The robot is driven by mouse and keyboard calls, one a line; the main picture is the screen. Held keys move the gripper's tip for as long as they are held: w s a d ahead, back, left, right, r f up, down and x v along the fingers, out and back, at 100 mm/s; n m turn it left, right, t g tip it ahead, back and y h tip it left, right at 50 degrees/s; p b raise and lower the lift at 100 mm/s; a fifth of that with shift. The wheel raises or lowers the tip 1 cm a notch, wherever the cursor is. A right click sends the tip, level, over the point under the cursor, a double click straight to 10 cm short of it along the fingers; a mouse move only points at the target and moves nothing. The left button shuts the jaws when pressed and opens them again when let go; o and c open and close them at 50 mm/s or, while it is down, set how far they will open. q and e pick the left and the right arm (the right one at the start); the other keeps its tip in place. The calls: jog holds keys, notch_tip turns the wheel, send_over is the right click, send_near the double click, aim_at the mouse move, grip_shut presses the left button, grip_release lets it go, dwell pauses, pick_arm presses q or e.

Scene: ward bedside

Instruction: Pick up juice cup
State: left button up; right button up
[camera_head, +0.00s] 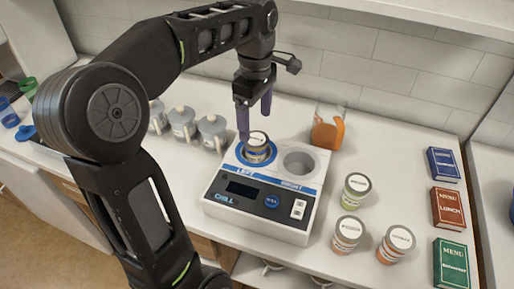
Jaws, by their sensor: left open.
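My left gripper (254,114) has its purple fingers open and points down just above a small lidded cup (258,149). That cup stands in the left well of the white chill unit (234,213). The right well (299,166) is empty. Three similar lidded cups stand on the counter right of the unit: one with a green band (355,192), and two with orange bands, one nearer the unit (347,235) and one farther right (395,244). I cannot read which label says juice. My right gripper is not in view.
An orange-filled pitcher (328,130) stands behind the unit. Several grey lidded mugs (183,124) stand left of it, partly behind my arm. Blue (442,165), red (447,208) and green (451,263) menu boxes line the right side. The counter between pitcher and menus is clear.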

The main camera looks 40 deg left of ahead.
aim_at(255, 139)
pick_arm(q)
notch_tip(255, 139, down, 2)
jog(key=shift+f, duration=0.1)
jog(key=shift+f+p, duration=0.45)
jog(key=shift+f, duration=2.15)
